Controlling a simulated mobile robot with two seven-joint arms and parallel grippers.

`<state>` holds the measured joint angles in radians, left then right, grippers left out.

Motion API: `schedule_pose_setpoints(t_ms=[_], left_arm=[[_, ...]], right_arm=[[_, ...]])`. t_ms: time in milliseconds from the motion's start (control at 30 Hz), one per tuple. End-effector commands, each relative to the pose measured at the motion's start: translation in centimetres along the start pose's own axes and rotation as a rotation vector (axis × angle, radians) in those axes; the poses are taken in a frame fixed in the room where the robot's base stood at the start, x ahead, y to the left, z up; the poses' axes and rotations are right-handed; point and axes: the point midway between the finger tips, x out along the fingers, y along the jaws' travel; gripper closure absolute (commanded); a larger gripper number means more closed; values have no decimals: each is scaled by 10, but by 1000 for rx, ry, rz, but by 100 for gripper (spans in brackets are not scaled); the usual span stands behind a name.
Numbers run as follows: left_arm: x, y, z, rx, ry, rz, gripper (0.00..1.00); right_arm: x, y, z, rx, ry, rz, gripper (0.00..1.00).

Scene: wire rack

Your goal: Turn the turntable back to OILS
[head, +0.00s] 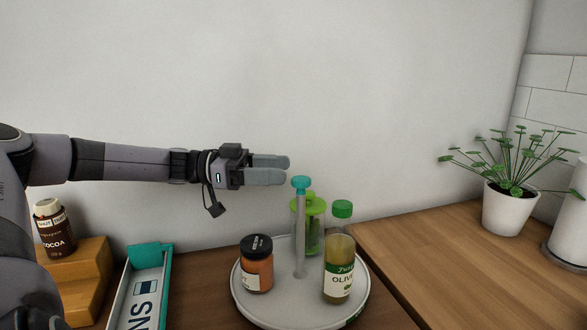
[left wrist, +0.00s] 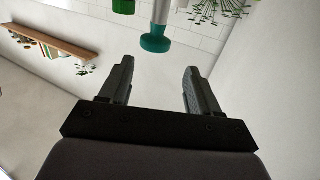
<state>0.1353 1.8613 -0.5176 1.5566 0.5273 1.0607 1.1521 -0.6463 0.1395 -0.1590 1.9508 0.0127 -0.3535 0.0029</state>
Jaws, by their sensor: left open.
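The turntable (head: 285,313) is a round light grey tray with a raised rim. A grey post (head: 300,240) with a teal knob (head: 300,183) stands upright near its middle. It carries a dark-lidded jar (head: 257,270), an olive oil bottle (head: 339,265) with a green cap, and a green-lidded container (head: 311,225) behind the post. My left gripper (head: 287,170) is open and empty, just left of and slightly above the knob. In the left wrist view the teal knob (left wrist: 156,43) shows just beyond the open fingertips (left wrist: 158,66), apart from them.
A cocoa jar (head: 54,229) stands on a wooden step (head: 75,280) at left. A white and teal tray (head: 146,275) lies beside it. The wall is behind.

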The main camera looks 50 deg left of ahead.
Motion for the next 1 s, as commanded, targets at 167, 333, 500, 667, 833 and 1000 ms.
schedule_pose_setpoints(t_ms=[167,333,500,667,833,1000], left_arm=[[8,11,14,-5,-2,0,38],[16,12,16,-7,-4,1,38],[31,12,16,-8,-2,0,38],[42,11,18,-7,-6,1,38],[54,11,18,-8,-4,0,38],[64,11,18,-6,-8,-2,38]], right_arm=[[-2,0,-2,0,0,0,35],[-2,0,-2,0,-1,-1,35],[-3,0,-2,1,-4,-1,35],[0,-1,2,1,-5,-1,35],[1,-1,5,1,-5,-1,35],[5,-1,10,1,-6,-1,35]])
